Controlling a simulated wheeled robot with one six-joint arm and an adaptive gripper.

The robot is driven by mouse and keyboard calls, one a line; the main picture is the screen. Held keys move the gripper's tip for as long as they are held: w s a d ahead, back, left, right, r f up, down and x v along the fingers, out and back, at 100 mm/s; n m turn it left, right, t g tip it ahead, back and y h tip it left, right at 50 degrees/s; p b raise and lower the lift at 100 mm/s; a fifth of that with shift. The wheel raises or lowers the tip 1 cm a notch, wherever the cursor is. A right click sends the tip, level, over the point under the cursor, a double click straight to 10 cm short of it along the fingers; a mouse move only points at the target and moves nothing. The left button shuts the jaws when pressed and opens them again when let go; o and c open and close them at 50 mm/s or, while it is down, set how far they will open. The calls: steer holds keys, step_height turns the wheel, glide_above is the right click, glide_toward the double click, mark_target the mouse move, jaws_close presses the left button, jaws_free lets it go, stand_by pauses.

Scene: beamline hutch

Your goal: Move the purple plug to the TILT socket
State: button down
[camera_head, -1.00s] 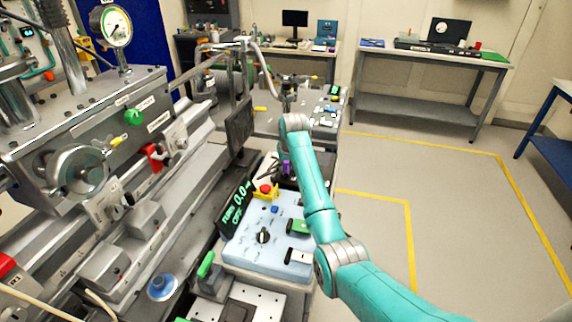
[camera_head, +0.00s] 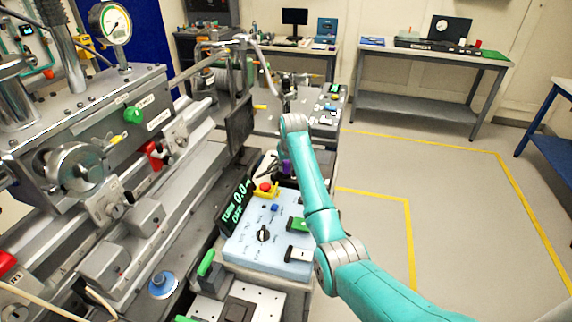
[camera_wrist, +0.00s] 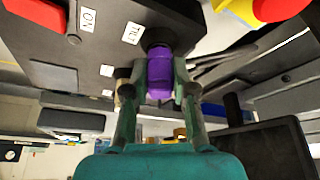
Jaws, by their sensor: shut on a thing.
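The purple plug (camera_wrist: 159,74) is between the two fingers of my gripper (camera_wrist: 159,88) in the wrist view, and the fingers are shut on it. The plug's far end is at a dark round opening (camera_wrist: 158,47) in a dark box face (camera_wrist: 110,55); I cannot tell how deep it sits. A small white label (camera_wrist: 132,32), upside down here, is beside that opening; its text is hard to read. In the head view the purple plug (camera_head: 286,167) is a small patch beside my arm, which hides most of the gripper and box.
A light blue control panel (camera_head: 268,235) with a red emergency button (camera_head: 265,187) and a dark green-lit display (camera_head: 236,205) stands close by. A grey machine (camera_head: 95,130) fills the left. A dark screen (camera_wrist: 265,150) is near the gripper. Floor at right is clear.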

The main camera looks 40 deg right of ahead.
steer(key=shift+f, duration=0.2)
steer(key=c, duration=0.9)
jaws_free()
steer(key=shift+o, duration=0.2)
steer(key=v, duration=1.2)
